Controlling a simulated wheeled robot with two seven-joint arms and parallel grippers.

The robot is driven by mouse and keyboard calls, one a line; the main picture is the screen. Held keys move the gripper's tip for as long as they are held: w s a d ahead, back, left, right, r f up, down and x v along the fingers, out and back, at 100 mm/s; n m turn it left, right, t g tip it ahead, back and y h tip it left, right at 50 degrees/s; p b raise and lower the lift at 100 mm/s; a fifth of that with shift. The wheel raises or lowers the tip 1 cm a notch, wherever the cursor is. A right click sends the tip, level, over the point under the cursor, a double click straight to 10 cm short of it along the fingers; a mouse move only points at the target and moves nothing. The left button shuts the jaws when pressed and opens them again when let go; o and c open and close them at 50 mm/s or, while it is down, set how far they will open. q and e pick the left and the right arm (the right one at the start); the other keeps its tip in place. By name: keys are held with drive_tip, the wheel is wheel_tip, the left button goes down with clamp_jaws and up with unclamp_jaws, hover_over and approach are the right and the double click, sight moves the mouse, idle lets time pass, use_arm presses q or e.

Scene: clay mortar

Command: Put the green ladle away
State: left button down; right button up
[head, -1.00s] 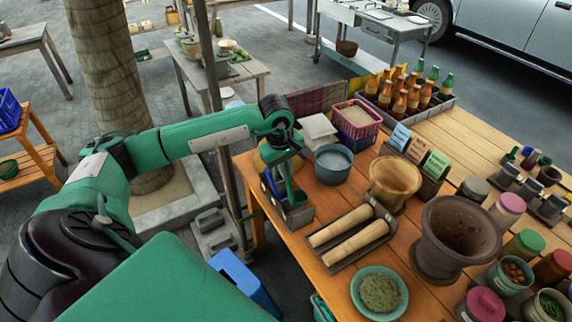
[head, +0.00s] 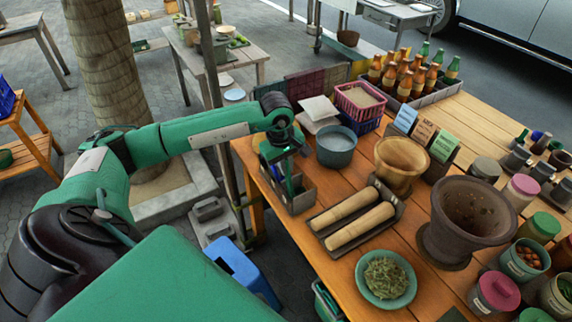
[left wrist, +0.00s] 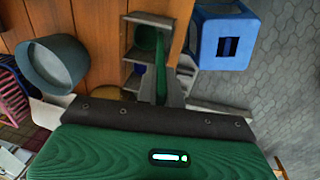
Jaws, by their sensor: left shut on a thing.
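The green ladle (head: 290,185) hangs from my left gripper (head: 284,158), which is shut on it at the near left corner of the table. A grey divided holder (head: 303,202) stands right below the gripper. In the left wrist view, the ladle's handle (left wrist: 160,78) runs from between the fingers toward its round green bowl (left wrist: 146,38), which overlaps one compartment of the holder (left wrist: 150,18). I cannot tell how deep the bowl sits in it. A blue thing shows in a neighbouring compartment. My right gripper is not in view.
A tray with two wooden rolls (head: 353,216) lies in front. A blue stool (head: 243,272) stands on the floor below the table edge.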

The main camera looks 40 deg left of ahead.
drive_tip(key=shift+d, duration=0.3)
use_arm(q)
drive_tip(key=c, duration=1.5)
unclamp_jaws()
drive_tip(key=shift+o, duration=0.2)
